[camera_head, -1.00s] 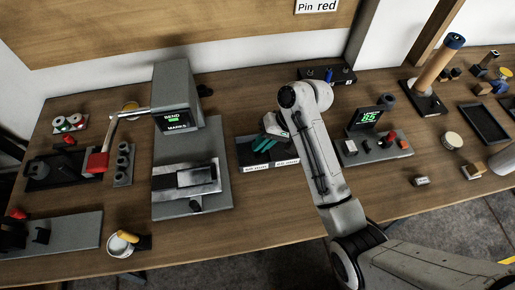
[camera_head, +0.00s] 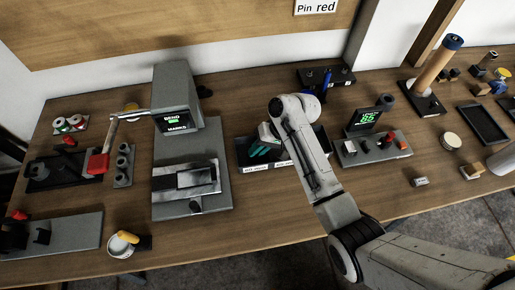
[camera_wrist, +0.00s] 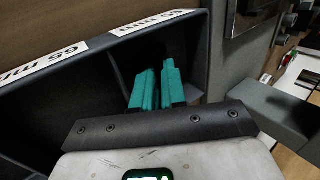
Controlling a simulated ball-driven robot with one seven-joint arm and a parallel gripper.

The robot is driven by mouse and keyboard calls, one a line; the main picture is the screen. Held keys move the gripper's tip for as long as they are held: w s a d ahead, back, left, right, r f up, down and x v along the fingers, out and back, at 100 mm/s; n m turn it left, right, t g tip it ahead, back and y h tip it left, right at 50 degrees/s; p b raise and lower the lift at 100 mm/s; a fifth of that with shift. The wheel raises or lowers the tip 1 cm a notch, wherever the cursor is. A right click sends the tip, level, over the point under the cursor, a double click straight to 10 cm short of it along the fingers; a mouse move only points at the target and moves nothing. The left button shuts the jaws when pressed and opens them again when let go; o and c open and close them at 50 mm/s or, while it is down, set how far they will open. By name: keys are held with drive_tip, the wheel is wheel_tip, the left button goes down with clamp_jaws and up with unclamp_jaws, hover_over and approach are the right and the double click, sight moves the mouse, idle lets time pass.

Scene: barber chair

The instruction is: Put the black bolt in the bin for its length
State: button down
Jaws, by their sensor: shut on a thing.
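The sorting bin (camera_head: 243,160) is a dark two-compartment tray with white length labels on its front edge, right of the grey press. My gripper (camera_head: 258,151) has teal fingers and is over its left half. In the wrist view, my gripper (camera_wrist: 155,78) points down into the compartment right of the divider (camera_wrist: 120,82), which is the left one in the head view. The label there (camera_wrist: 152,22) is partly cut and its first digit is unclear; the other label (camera_wrist: 45,62) reads 65 mm. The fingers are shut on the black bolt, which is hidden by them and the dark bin.
A grey press (camera_head: 178,95) stands left of the bin. A gauge with a green-lit display (camera_head: 365,117) on a grey base stands right. A black rack with a blue item (camera_head: 327,78) is behind. Bare wood lies in front of the bin.

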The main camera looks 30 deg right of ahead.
drive_tip(key=c, duration=1.5)
unclamp_jaws()
drive_tip(key=shift+s+f, duration=0.15)
drive_tip(key=shift+f, duration=0.15)
drive_tip(key=shift+o, duration=0.2)
drive_tip(key=shift+r, duration=0.4)
drive_tip(key=v, duration=1.2)
